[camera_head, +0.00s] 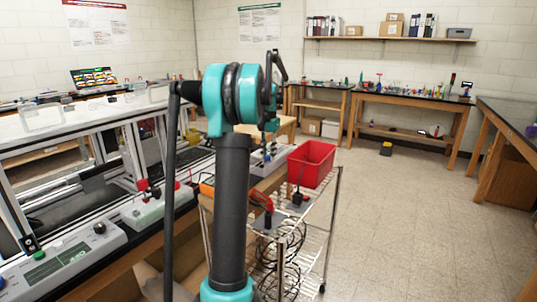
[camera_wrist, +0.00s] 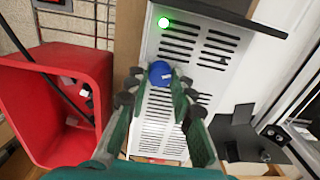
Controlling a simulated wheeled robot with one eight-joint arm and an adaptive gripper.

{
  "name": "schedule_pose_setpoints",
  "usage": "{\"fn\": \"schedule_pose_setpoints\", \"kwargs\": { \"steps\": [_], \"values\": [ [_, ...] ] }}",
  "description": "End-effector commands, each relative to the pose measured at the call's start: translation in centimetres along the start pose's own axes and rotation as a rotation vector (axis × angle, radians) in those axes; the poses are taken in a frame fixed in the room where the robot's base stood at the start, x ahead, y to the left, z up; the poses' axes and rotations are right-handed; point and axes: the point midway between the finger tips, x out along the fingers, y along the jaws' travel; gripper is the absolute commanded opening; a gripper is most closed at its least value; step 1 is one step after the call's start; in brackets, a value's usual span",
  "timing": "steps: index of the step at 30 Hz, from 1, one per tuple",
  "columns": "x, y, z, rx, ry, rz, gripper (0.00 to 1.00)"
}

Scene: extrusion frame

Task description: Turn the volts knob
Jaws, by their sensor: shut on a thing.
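A round blue knob (camera_wrist: 159,70) shows in the wrist view, on a grey vented device (camera_wrist: 211,50). No label can be read on it, so I cannot tell from lettering that it is the volts knob. My gripper (camera_wrist: 160,82) has its dark fingertips on either side of the blue knob and is shut on it. The fingers partly cover the knob's near side. A round green light (camera_wrist: 163,22) glows on the device beyond the knob.
A red bin (camera_wrist: 60,60) stands close to the left of the device in the wrist view, and on the wire cart in the head view (camera_head: 312,163). An aluminium frame (camera_head: 120,135) stands on the left bench. Black parts (camera_wrist: 240,140) lie right of the device. Floor at right (camera_head: 400,220) is clear.

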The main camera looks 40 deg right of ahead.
Motion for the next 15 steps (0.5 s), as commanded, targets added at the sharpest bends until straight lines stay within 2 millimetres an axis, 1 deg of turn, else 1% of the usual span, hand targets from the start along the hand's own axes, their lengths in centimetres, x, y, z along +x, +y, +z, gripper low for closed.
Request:
{"fn": "schedule_pose_setpoints", "kwargs": {
  "steps": [15],
  "values": [
    [-0.05, -0.09, -0.03, -0.489, 0.001, 0.000, 0.00]
  ]
}}
